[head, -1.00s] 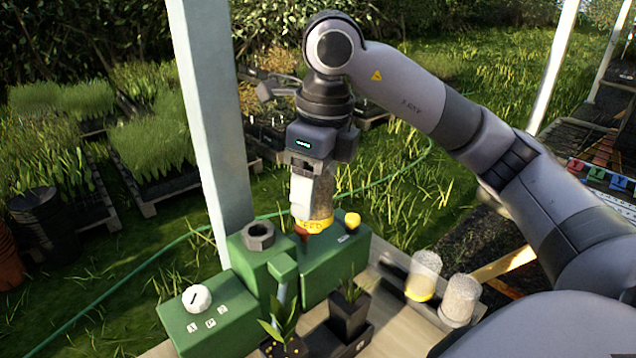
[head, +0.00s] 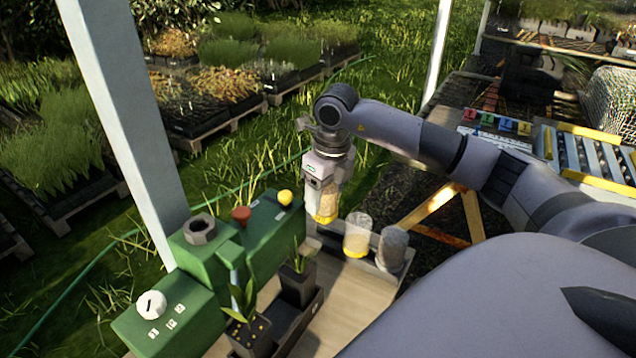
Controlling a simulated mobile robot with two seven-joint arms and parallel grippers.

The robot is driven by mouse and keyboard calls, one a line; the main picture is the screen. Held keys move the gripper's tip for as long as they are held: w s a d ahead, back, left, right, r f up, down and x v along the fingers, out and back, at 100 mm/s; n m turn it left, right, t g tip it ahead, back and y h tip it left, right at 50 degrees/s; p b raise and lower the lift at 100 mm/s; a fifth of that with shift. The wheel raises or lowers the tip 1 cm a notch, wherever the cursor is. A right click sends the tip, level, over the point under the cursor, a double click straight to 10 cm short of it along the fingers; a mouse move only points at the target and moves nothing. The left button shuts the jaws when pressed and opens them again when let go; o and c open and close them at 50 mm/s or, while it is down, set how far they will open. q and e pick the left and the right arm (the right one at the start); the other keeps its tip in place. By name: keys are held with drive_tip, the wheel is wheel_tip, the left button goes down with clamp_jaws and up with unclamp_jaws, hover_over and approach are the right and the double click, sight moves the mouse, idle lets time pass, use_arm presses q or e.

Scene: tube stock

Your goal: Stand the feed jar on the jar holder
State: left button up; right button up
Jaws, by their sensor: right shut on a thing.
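The feed jar (head: 326,205), clear with tan grain and a yellow band at its lower end, is held by my right gripper (head: 324,184). My right gripper is shut on the jar's upper part, which its fingers partly hide. The jar looks roughly upright, with its yellow end down. It hangs near the left end of the grey jar holder (head: 327,240), apparently above it; I cannot tell whether they touch. A second jar with a yellow base (head: 357,236) and a greyish jar (head: 391,250) stand at the holder to the right. My left gripper is not in view.
A green machine (head: 205,260) with a hex nut top, red funnel-like piece (head: 241,215) and yellow knob (head: 285,197) stands left of the jar. Potted plants (head: 298,280) sit in a dark tray in front. A white post (head: 125,130) rises behind the machine.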

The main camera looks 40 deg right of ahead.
sight(325, 216)
drive_tip(key=shift+d+f, duration=0.1)
drive_tip(key=shift+f, duration=0.2)
drive_tip(key=shift+f+b, duration=1.95)
drive_tip(key=shift+f, duration=0.5)
drive_tip(key=shift+f, duration=0.3)
drive_tip(key=o, duration=1.2)
drive_tip(key=shift+s+r, duration=0.15)
drive_tip(key=shift+r, duration=1.05)
drive_tip(key=shift+s+r, duration=0.2)
drive_tip(key=shift+r, duration=0.95)
drive_tip(key=shift+s+r, duration=0.15)
drive_tip(key=shift+r, duration=1.05)
